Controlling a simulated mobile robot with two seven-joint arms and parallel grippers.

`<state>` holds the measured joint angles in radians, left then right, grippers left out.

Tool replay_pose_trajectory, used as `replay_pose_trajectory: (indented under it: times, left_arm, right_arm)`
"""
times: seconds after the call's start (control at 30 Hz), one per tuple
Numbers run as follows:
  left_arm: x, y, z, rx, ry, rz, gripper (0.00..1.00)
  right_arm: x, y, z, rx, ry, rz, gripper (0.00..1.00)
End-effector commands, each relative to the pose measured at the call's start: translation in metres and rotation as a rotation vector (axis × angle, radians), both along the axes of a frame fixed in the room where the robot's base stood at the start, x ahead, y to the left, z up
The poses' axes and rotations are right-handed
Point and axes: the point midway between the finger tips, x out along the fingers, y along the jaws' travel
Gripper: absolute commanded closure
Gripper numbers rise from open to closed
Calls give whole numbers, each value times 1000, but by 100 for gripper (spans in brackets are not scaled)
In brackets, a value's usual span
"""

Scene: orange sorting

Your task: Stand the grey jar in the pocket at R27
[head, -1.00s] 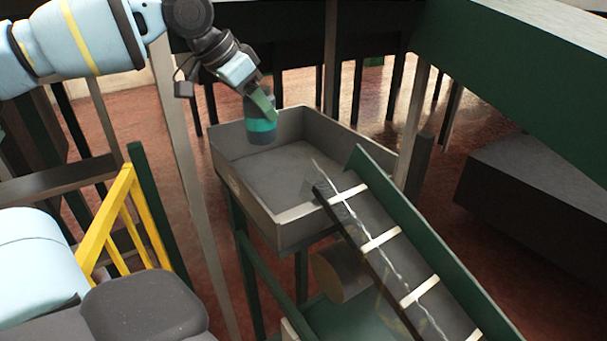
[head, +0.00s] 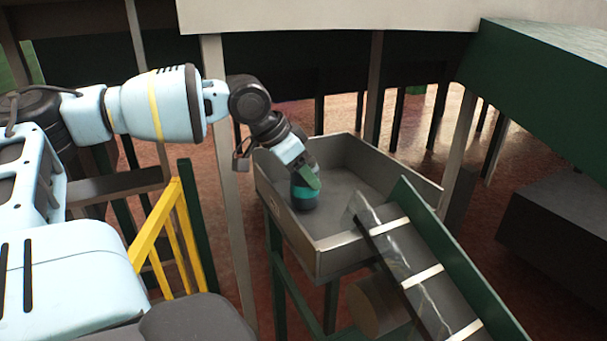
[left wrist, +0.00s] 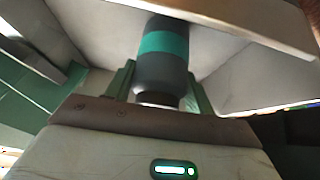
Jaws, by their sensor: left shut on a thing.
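The grey jar (head: 304,198) with a teal band is inside the outline of the grey walled tray (head: 287,229), near its left wall. My left gripper (head: 309,180) is shut on the jar, with its green fingers around the upper part. In the left wrist view the jar (left wrist: 163,72) sits between the two green fingers (left wrist: 160,88), with the tray's walls around it. I cannot tell whether the jar's base touches the tray floor. No R27 marking or pocket can be made out. My right gripper is not in view.
A sloping conveyor (head: 412,256) with pale slats and a green side rail meets the tray's front right. A brown cylinder (head: 376,305) is under its upper end. A yellow rail (head: 163,236) stands left of the tray. The tray's middle and right floor is bare.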

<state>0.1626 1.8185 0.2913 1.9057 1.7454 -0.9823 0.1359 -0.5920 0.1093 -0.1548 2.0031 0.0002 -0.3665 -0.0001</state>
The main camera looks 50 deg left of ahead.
Motion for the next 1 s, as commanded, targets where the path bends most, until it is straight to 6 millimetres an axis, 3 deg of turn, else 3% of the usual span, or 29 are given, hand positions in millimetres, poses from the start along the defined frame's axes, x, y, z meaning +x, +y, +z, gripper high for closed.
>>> replay_pose_trajectory:
  times: [0.53, 0.57, 0.7, 1.0]
  left_arm:
    - [0, 0, -11, 0, -2, -1, 75]
    - [0, 0, -11, 0, -1, -1, 43]
    - [0, 0, -11, 0, -1, -1, 25]
    - [0, 0, -9, 1, -1, 0, 25]
  right_arm:
    - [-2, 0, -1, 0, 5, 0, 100]
    - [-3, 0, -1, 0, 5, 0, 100]
    - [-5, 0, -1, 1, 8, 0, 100]
    - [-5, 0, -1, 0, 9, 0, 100]
